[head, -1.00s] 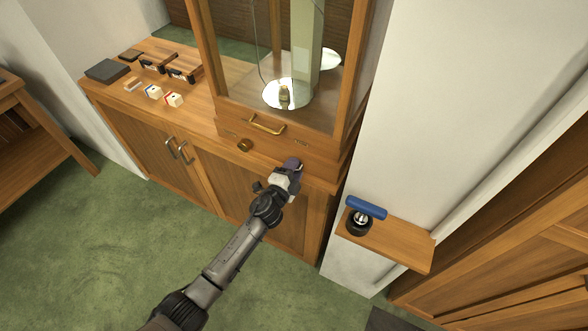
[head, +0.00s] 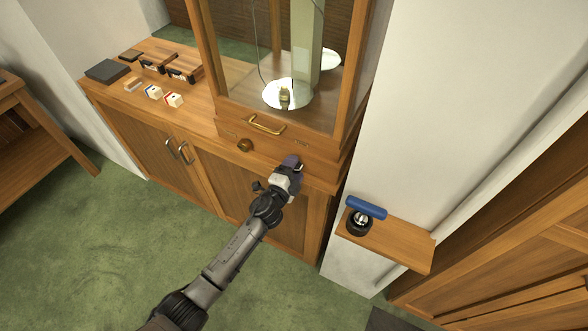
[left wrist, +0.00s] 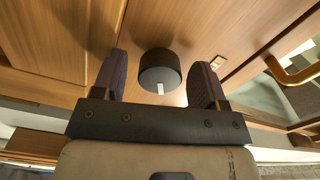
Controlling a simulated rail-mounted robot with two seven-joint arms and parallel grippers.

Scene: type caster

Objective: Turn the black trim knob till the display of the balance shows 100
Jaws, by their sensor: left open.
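The black trim knob (left wrist: 160,73) shows in the left wrist view as a short round cylinder with a white mark on its rim. It sits on the wooden front of the balance case (head: 262,145). My left gripper (head: 292,162) is at the right part of that front in the head view and hides the knob there. In the left wrist view its open fingers (left wrist: 161,78) stand on either side of the knob, with a gap on each side. A small plate (head: 301,143), perhaps the display, is just above the gripper; its figures are too small to read.
Behind glass, a small weight (head: 284,93) rests on a pan. Small boxes (head: 173,100) stand at left. A blue-handled tool (head: 366,208) is on a side shelf (head: 400,246).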

